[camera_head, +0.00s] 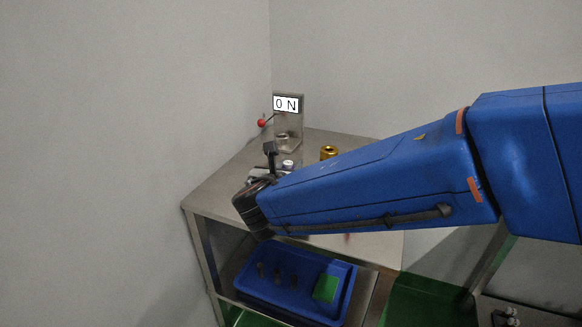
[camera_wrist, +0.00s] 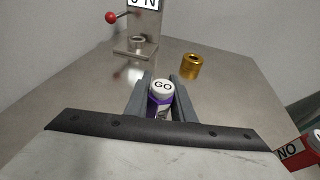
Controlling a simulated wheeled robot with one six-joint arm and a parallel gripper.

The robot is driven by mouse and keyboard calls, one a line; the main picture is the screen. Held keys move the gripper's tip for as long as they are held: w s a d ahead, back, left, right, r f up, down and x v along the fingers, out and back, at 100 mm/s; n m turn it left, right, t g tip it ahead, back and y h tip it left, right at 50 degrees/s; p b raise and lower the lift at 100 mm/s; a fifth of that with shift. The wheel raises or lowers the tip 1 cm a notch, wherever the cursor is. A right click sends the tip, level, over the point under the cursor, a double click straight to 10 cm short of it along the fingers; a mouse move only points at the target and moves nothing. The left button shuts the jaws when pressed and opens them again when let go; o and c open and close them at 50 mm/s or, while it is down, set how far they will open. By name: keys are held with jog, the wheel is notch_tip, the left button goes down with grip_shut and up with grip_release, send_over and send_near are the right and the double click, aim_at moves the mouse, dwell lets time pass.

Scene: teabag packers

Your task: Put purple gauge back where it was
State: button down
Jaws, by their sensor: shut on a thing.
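The purple gauge (camera_wrist: 161,97) has a white top marked "GO" and a purple band. In the wrist view my gripper (camera_wrist: 160,90) is shut on it, one dark finger on each side. Its lower part is hidden by the gripper body. In the head view my gripper (camera_head: 275,172) is above the metal table (camera_head: 215,188), and the gauge's white top (camera_head: 288,163) shows just past it. I cannot tell whether the gauge touches the table.
A gold ring (camera_head: 329,152) stands on the table, right of the gripper. A blue bin (camera_head: 247,290) with several dark pieces and a green block (camera_head: 325,289) sits below. The left tabletop is clear.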

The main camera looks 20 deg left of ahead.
jog(key=c, duration=1.5)
grip_release()
jog(key=shift+f, duration=0.1)
jog(key=v, duration=1.2)
